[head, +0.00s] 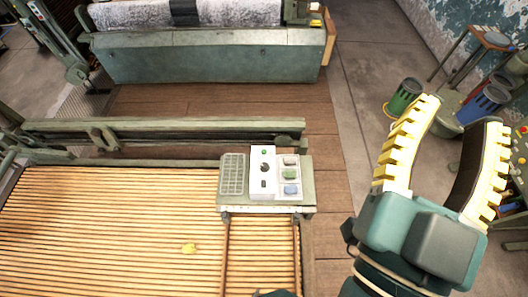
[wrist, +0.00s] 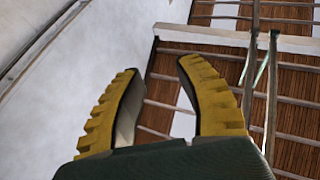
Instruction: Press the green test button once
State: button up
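A small green button (head: 264,153) sits at the top of a white control box (head: 256,193) in the head view. Below the button on the box are a dark round knob and a small dark element. The box rests on a grey-green plate (head: 308,190) at the right end of the slatted bed. My gripper (head: 459,112) is raised at the right, well apart from the box, with its yellow ridged fingers spread and nothing between them. The wrist view also shows the fingers apart (wrist: 158,66); the green button is not visible there.
A light tray (head: 291,174) with several small blocks lies right of the box, and a grid-like panel (head: 232,174) left of it. A slatted wooden bed (head: 110,220) fills the lower left. Green and blue bins (head: 404,98) stand at the right. A green machine (head: 210,62) stands behind.

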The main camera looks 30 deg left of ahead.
grip_shut()
dwell(1.1)
